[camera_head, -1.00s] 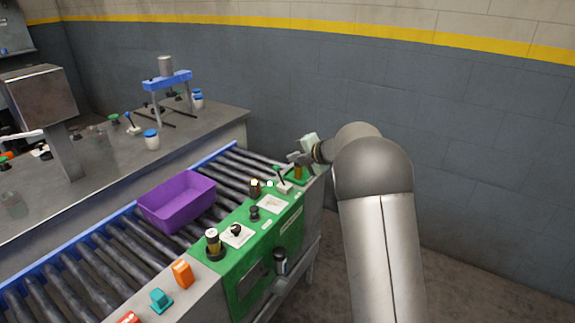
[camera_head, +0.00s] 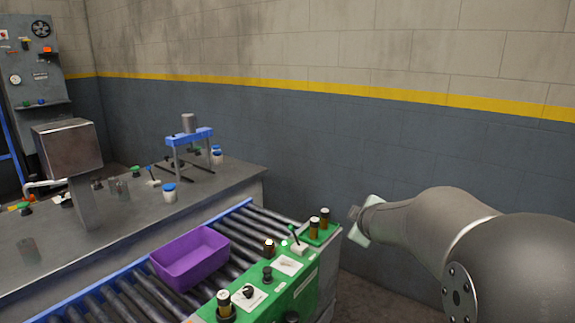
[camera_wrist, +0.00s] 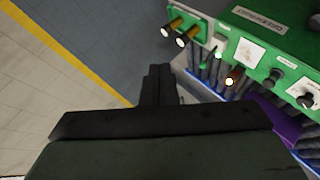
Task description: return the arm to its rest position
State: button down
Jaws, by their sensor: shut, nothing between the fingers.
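My gripper (camera_head: 355,213) is at the right end of the green control panel in the head view, apart from it and in front of the wall. In the wrist view my gripper (camera_wrist: 160,72) shows its dark fingers together, with nothing between them. My arm reaches in from the right edge of the head view. The green control panel (camera_head: 308,292) carries knobs, a lever and brown-and-black cylinders; it also shows in the wrist view (camera_wrist: 287,22).
A purple bin (camera_head: 190,262) sits on the roller conveyor (camera_head: 128,300). A grey bench (camera_head: 120,230) behind it holds a blue-topped press (camera_head: 190,138) and a white jar with a blue lid (camera_head: 169,193). The wall (camera_head: 400,150) stands behind my arm.

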jog(key=s+a+f+m+g, duration=0.2)
jog(key=s+f+m+g, duration=0.1)
jog(key=s, duration=0.9)
jog(key=s+a+f+m+g, duration=0.2)
jog(key=s+f+m+g, duration=0.2)
jog(key=s, duration=0.9)
jog(key=s+a+f+m+g+y, duration=0.1)
jog(key=s+f+m+g, duration=0.3)
jog(key=s, duration=0.8)
jog(key=shift+s+a+f, duration=0.2)
jog(key=shift+s+a, duration=0.05)
jog(key=shift+a, duration=0.15)
jog(key=shift+s, duration=0.1)
